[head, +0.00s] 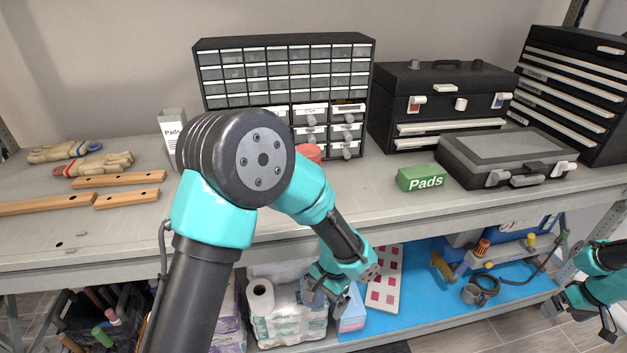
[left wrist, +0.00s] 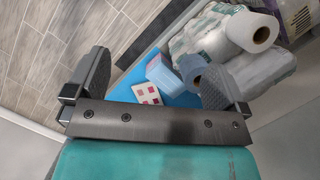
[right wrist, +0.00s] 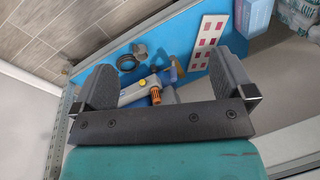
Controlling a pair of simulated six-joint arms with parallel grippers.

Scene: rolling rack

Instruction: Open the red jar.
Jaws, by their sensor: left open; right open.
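A red, round-topped thing, probably the red jar (head: 309,152), stands on the upper shelf in front of the small-drawer cabinet. My left arm hides most of it, and its lid cannot be made out. My left gripper (head: 326,297) is open and empty, pointing down in front of the shelf edge, below and in front of the jar; its two fingers also show apart in the left wrist view (left wrist: 155,78). My right gripper (head: 580,320) is open and empty at the far lower right, well away from the jar; its fingers show apart in the right wrist view (right wrist: 168,80). Neither wrist view shows the jar.
The upper shelf (head: 420,208) holds a drawer cabinet (head: 288,72), a black toolbox (head: 440,90), a grey case (head: 505,150), a green Pads box (head: 421,178), gloves (head: 95,165) and wooden bars (head: 118,179). Paper rolls (head: 260,297) and tools lie below. The shelf's front edge is mostly clear.

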